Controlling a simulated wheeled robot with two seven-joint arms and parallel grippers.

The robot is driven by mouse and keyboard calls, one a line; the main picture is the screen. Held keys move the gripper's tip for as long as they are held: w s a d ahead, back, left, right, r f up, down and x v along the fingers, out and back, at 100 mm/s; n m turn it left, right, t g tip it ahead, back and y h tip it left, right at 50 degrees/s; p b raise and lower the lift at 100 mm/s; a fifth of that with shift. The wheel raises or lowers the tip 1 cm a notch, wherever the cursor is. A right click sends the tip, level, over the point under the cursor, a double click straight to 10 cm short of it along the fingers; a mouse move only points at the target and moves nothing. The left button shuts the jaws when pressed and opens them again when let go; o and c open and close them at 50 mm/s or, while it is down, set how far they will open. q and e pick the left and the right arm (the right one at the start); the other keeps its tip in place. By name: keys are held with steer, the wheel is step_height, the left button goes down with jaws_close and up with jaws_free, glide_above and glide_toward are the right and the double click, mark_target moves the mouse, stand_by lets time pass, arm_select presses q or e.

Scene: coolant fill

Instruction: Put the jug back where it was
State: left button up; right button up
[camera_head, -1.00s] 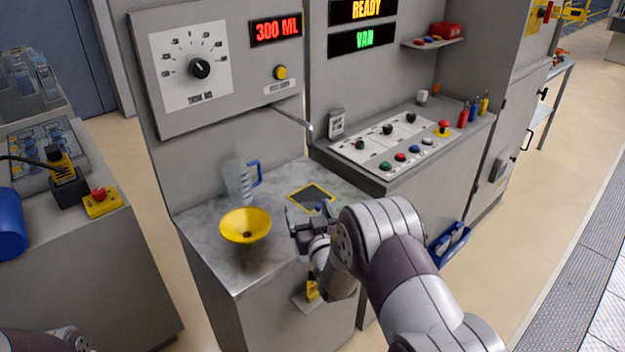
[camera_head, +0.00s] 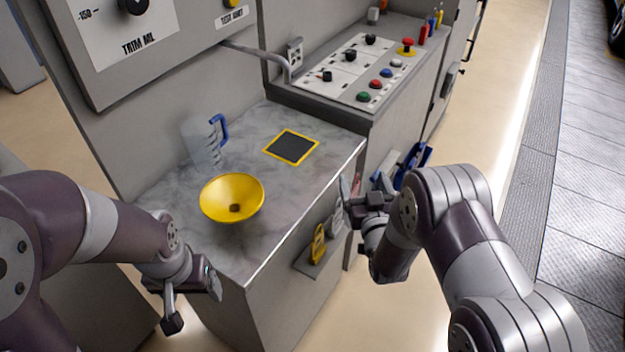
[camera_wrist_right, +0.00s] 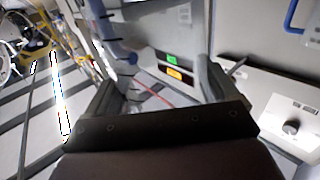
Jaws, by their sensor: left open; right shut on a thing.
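The jug (camera_head: 203,147), clear with a blue handle, stands upright on the marble counter (camera_head: 290,190) behind a yellow funnel (camera_head: 231,197). Neither gripper touches it. A dark square pad with a yellow border (camera_head: 291,147) lies bare to the right of the jug. My left gripper (camera_head: 196,300) is open beside the counter's front left corner. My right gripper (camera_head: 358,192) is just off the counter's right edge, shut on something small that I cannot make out. The right wrist view does not show clearly what is between its fingers.
A control panel (camera_head: 350,75) with buttons and switches stands behind the counter. The counter right of the funnel is clear.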

steer(key=a+r+y, duration=0.1)
steer(key=a+r, duration=0.3)
steer(key=r, duration=1.4)
steer(key=w+a+f+p, duration=0.1)
steer(key=w+a+f, duration=0.4)
steer(key=a+f, duration=0.5)
steer(key=shift+a+f+n+y, duration=0.3)
steer(key=shift+a+f+n, duration=0.1)
steer(key=shift+a, duration=0.2)
steer(key=shift+s, duration=0.1)
steer(key=shift+f, duration=0.15)
steer(key=o, duration=1.6)
